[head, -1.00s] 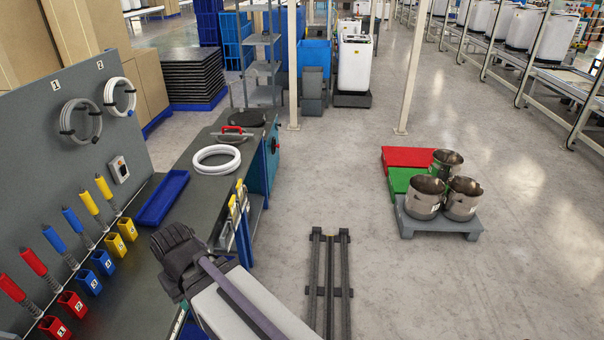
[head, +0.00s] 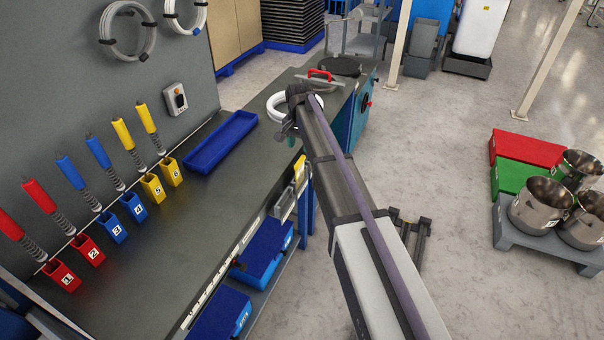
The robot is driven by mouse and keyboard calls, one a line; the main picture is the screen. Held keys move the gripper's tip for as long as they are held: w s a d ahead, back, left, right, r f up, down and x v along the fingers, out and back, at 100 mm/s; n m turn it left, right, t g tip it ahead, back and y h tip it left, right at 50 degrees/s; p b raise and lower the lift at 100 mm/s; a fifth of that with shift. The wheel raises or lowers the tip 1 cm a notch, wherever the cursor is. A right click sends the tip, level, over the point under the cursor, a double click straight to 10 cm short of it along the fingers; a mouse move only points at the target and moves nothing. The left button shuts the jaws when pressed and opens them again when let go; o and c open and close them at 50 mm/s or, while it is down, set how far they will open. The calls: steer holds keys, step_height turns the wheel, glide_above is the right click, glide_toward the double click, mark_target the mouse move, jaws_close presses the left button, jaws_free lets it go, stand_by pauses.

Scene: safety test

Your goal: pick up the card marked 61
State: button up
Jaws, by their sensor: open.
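I cannot make out a card marked 61 in the head view. A yellow-and-white flat item (head: 300,172) hangs at the bench's right side, with a grey-white one (head: 284,206) beside it; any marking on them is too small to read. My gripper (head: 287,130) is open, above the bench near its right edge, in front of the white coiled ring, and partly hides that ring. It appears empty and apart from the hanging items. My arm reaches up to it from the lower right.
The dark bench (head: 190,225) carries numbered red, blue and yellow holders, a blue tray (head: 220,142) and the white ring (head: 317,103). Blue boxes (head: 265,250) sit on a shelf below. Steel pots (head: 540,205) stand on a pallet at right.

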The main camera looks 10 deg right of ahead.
mark_target(300, 160)
step_height(300, 160, down, 10)
steer(key=b, duration=0.9)
steer(key=shift+f, duration=0.25)
steer(key=shift+r, duration=0.2)
jaws_close()
